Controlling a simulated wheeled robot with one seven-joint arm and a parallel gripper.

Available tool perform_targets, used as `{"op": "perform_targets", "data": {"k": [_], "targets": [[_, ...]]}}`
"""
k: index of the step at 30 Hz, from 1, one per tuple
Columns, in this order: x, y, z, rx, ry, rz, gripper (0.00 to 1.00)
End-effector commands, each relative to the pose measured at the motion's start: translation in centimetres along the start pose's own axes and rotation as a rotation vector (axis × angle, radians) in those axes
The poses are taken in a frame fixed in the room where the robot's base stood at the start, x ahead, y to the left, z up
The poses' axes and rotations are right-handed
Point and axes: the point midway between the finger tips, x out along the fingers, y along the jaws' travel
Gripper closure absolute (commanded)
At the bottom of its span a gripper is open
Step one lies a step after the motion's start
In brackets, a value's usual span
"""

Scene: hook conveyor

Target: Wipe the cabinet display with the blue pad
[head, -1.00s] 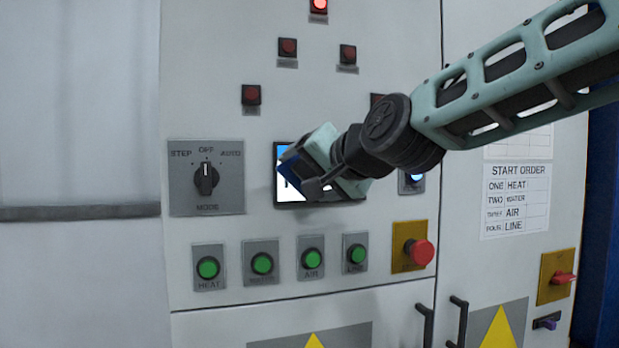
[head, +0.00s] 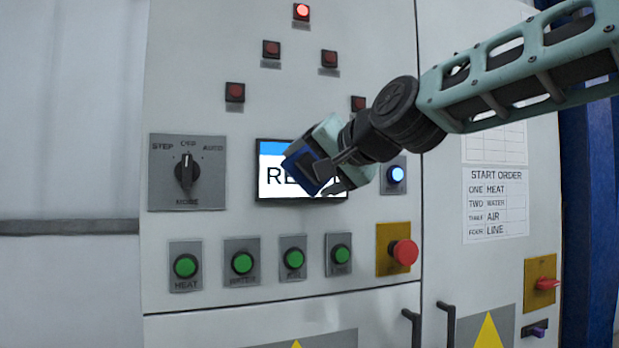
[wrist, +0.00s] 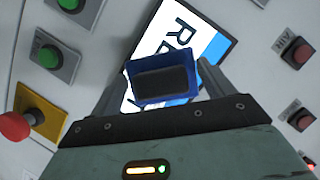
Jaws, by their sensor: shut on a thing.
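The cabinet display (head: 271,184) is a dark-framed screen with a blue band on top and large black letters on white, starting "RE". My gripper (head: 338,172) covers its right part in the head view. The gripper is shut on the blue pad (head: 303,168), which is in front of the screen. In the wrist view the blue pad (wrist: 164,99) sits between the fingers, its dark inner face toward the camera, and the display (wrist: 205,45) shows behind it. I cannot tell whether the pad touches the screen.
Around the display are the mode knob (head: 187,174), several green buttons such as HEAT (head: 185,265), the red stop button (head: 405,252), a lit blue-white button (head: 396,174) and red lamps, the top one (head: 301,11) lit. Black door handles (head: 446,322) stick out below.

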Motion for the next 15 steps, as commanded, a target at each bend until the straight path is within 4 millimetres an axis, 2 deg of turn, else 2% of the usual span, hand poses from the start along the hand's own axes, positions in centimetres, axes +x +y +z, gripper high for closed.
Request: {"op": "perform_targets", "data": {"k": [1, 15], "targets": [[0.1, 0.6, 0.0, 0.001, 0.003, 0.000, 0.37], [-0.5, 2.5, -1.9, 0.001, 0.003, 0.001, 0.37]]}}
